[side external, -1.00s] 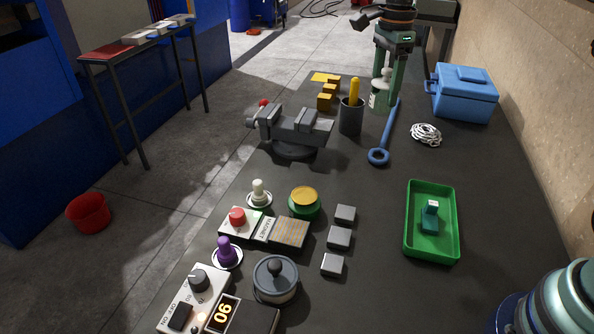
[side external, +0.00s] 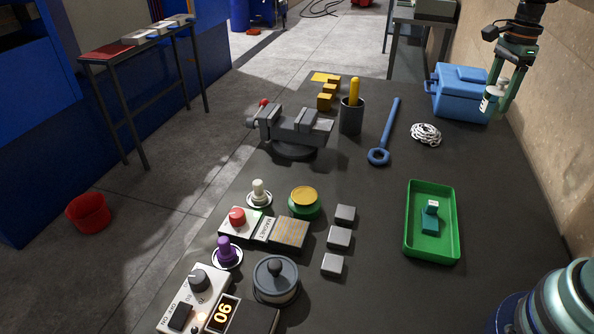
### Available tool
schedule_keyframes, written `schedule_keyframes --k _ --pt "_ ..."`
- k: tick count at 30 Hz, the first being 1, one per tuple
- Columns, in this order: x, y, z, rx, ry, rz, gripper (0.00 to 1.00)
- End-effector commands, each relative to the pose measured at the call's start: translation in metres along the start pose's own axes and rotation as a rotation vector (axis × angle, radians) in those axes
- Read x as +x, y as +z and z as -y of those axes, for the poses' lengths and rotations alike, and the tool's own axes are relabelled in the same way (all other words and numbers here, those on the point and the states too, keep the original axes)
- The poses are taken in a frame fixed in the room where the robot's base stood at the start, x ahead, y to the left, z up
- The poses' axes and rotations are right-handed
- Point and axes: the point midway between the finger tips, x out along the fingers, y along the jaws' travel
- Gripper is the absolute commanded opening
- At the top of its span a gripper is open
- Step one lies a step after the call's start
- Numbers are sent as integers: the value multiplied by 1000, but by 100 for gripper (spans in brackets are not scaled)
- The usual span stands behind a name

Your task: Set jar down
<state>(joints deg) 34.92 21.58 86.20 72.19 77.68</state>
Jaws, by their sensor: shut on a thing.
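The jar (side external: 487,103) is small and pale with a green-marked label, at the upper right. My gripper (side external: 499,97) is shut on it, with its green fingers either side of the jar. The jar looks roughly upright. It overlaps the right side of the blue box (side external: 458,99) in the picture. I cannot tell whether the jar's base is clear of the table or touching anything. The far finger and part of the jar are hard to make out.
A green tray (side external: 412,238) holds a small teal item (side external: 430,217). A grey vise (side external: 292,130) stands further left.

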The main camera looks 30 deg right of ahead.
Motion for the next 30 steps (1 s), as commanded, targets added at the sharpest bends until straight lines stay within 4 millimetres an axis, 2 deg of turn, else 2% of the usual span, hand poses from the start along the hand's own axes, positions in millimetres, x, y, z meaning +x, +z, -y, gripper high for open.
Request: schedule_keyframes --k 9,15,23,30 --pt "79 1 -2 0 7 2 0" --pt "121 1 -1 -1 4 1 0" --pt "143 1 0 -1 1 0 0" --pt "176 1 0 -1 2 1 0"
